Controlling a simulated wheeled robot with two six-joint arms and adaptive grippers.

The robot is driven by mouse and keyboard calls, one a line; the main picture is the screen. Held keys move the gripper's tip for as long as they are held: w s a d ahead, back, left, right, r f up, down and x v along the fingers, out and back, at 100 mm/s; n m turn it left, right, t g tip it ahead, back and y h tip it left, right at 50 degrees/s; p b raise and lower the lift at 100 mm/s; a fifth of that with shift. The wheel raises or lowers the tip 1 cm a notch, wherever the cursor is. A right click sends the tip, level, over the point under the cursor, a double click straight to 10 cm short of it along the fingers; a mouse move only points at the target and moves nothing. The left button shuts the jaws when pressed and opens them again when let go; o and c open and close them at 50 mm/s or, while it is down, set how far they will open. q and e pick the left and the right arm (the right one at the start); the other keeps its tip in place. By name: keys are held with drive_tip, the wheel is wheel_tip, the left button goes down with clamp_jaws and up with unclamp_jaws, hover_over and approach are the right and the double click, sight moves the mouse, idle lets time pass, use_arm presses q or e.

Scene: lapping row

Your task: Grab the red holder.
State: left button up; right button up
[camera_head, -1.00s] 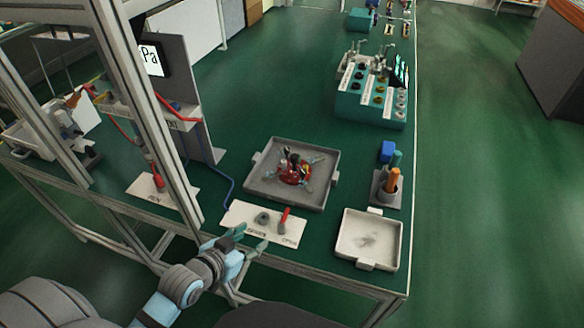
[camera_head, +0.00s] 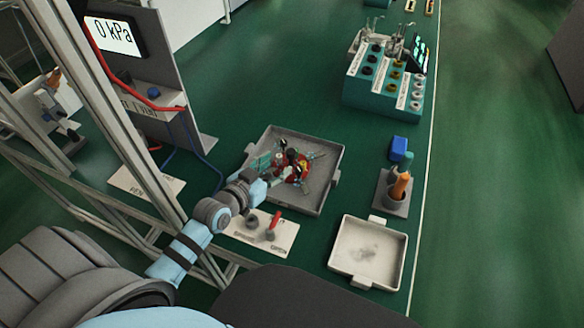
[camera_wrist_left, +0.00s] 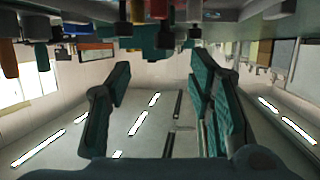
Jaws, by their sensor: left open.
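The red holder (camera_head: 291,168) is a round red piece in the large grey tray (camera_head: 322,200), with several small dark, pale and coloured parts on and around it. Some of it is hidden by these parts and by my gripper. My left gripper (camera_head: 271,171) is open at the tray's left side, with its teal fingers close to the holder's left side. I cannot tell whether they touch it. The open fingers also show in the left wrist view (camera_wrist_left: 162,82); I cannot make out the holder there. My right gripper is not in view.
A pale empty tray (camera_head: 343,227), a cup of orange and teal handles (camera_head: 393,188) and a blue block (camera_head: 398,148) stand right. A metal frame post (camera_head: 120,110) rises left.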

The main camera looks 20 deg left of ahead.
sight(289, 153)
use_arm(q)
drive_tip(key=x, duration=0.2)
drive_tip(key=b+x, duration=0.1)
drive_tip(key=x, duration=0.2)
drive_tip(key=b+x, duration=0.1)
drive_tip(key=x, duration=0.2)
drive_tip(key=shift+w+a, duration=0.15)
drive_tip(key=shift+a, duration=0.2)
clamp_jaws()
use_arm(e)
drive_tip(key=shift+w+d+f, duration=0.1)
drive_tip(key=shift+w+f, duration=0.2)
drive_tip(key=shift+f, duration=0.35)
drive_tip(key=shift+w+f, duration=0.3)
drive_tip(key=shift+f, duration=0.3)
